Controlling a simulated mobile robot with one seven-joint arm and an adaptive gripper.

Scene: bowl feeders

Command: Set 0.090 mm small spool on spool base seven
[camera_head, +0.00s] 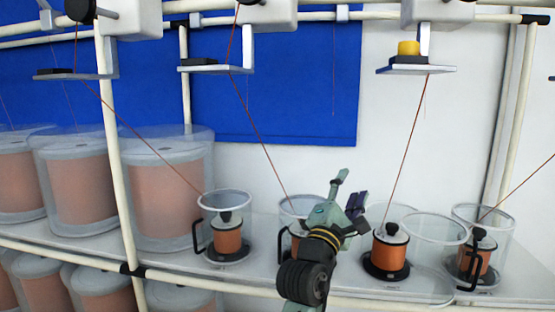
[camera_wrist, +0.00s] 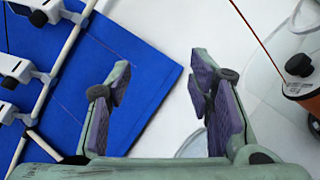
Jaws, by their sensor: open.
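Small copper-coloured spools stand on round black bases along the shelf in the head view. One spool (camera_head: 391,252) stands upright on its base (camera_head: 386,273), right of my gripper. Others are at the left (camera_head: 227,241) and far right (camera_head: 474,263); another is partly hidden behind my arm. I cannot read any size or base number. My gripper (camera_head: 349,194) is raised above the shelf, open and empty, apart from the spools. In the wrist view, nothing is between its fingers (camera_wrist: 160,82); a spool (camera_wrist: 304,84) with a dark knob shows at the right edge.
Clear handled covers surround the left spool (camera_head: 224,197) and far-right spool; another clear cover (camera_head: 437,260) stands beside the middle spool. Thin wires run up to overhead plates (camera_head: 416,69). Large spools in clear drums (camera_head: 165,195) fill the left. White rails (camera_head: 230,286) cross the front.

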